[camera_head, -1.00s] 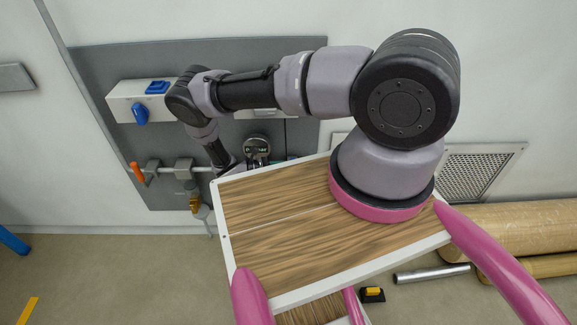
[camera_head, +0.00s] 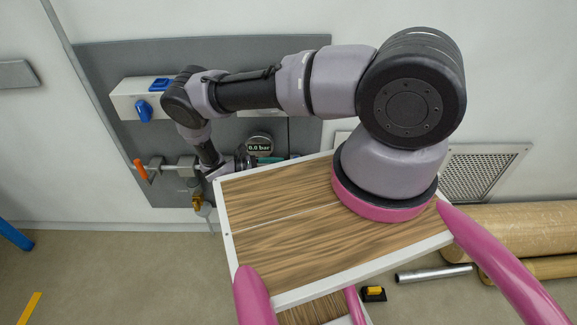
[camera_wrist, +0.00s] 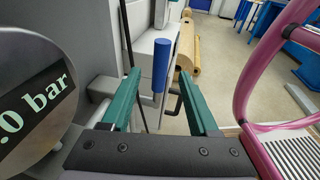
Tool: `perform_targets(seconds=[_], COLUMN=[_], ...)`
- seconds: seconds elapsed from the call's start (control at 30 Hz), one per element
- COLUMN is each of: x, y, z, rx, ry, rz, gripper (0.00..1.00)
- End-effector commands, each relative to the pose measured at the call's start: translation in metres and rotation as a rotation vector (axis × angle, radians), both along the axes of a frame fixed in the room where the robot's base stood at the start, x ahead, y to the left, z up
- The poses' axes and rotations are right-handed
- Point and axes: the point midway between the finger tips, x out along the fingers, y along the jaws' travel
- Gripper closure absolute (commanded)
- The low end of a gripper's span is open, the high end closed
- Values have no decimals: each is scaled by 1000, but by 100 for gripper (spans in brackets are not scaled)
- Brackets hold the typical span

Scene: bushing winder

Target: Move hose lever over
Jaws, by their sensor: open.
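A blue lever handle (camera_wrist: 160,66) stands upright in the wrist view, on a grey metal fitting. It appears between the two green fingers of my gripper (camera_wrist: 158,78), with space on both sides; how deep it lies between them I cannot tell. My gripper is open and holds nothing. In the head view a teal finger (camera_head: 268,160) shows just below the round gauge, and a bit of blue (camera_head: 294,156) shows at the tray's back edge. The rest of the fingers and the lever are hidden there by my arm and tray.
The pressure gauge (camera_head: 259,146) reads 0.0 bar and sits close on the left in the wrist view (camera_wrist: 38,105). An orange lever (camera_head: 140,171) and a blue knob (camera_head: 143,110) are on the panel's left. Brown rolls (camera_head: 510,228) lie on the floor at right.

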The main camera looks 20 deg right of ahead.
Motion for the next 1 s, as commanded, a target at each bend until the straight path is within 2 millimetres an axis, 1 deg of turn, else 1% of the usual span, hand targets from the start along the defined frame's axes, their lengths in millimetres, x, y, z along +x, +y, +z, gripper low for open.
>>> perform_targets(seconds=[0.03, 0.1, 0.2, 0.33, 0.5, 1.0], x=[2, 3, 5, 6, 6, 6], y=[12, 24, 40, 52, 57, 56], z=[1, 3, 6, 8, 9, 9], rx=[2, 2, 1, 0, -1, -1], ry=[-3, -3, -2, -1, 0, 0], rz=[3, 3, 2, 1, -1, -1], gripper=[39, 39, 39, 39, 39, 39])
